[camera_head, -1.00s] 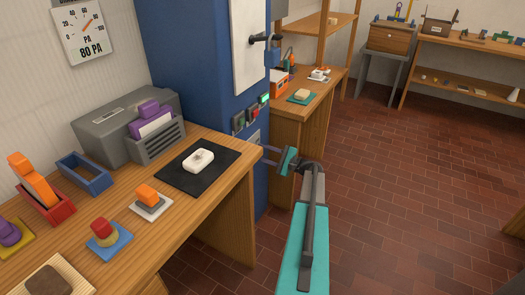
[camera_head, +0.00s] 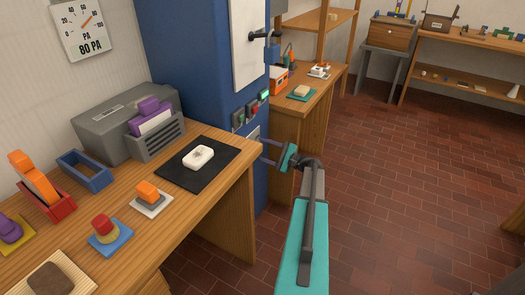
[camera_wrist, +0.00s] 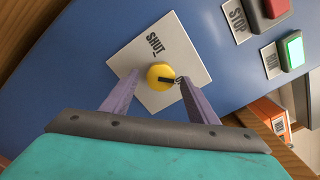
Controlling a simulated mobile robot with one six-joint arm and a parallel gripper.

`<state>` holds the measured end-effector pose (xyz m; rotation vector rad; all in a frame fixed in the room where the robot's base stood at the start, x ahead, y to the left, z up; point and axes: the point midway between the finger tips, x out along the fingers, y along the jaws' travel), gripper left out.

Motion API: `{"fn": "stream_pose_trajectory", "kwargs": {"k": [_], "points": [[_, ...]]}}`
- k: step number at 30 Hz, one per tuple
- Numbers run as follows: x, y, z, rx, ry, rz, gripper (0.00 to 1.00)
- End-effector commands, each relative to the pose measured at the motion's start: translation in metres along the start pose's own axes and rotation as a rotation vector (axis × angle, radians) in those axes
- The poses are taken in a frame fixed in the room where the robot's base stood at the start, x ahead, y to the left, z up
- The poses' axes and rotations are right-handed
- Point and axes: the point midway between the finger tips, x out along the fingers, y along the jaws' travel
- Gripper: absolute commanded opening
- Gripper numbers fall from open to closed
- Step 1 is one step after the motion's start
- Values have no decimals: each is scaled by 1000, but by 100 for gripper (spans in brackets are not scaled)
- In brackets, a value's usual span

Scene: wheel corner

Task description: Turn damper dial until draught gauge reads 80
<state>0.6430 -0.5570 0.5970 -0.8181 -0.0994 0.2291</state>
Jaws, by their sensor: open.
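The damper dial is a yellow knob (camera_wrist: 160,76) with a black pointer, on a white plate (camera_wrist: 182,52) on the blue cabinet. The pointer aims right, toward lettering partly covered by the right finger; "SHUT" is printed above the knob. My gripper (camera_wrist: 157,82) is open, with one purple finger on each side of the knob; I cannot tell whether they touch it. In the head view my gripper (camera_head: 264,150) is at the cabinet's side. The draught gauge (camera_head: 82,29) hangs on the wall; its red needle points up and right, and "80 PA" stands below it.
The blue cabinet (camera_head: 190,60) has a red button (camera_wrist: 268,8) and a lit green button (camera_wrist: 291,50) near the dial. A wooden bench (camera_head: 215,205) with several objects stands left, another bench (camera_head: 318,90) behind. The brick floor at right is clear.

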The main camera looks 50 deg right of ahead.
Motion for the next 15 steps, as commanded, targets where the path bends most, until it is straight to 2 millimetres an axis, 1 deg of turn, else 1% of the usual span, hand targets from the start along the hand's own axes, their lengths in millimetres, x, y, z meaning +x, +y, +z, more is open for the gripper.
{"fn": "stream_pose_trajectory", "kwargs": {"k": [5,8,11,15], "points": [[-6,0,0,0,0,0,54],[-14,0,0,0,0,-1,54],[-26,0,0,0,2,-2,54],[-47,-1,0,0,2,-3,54]]}}
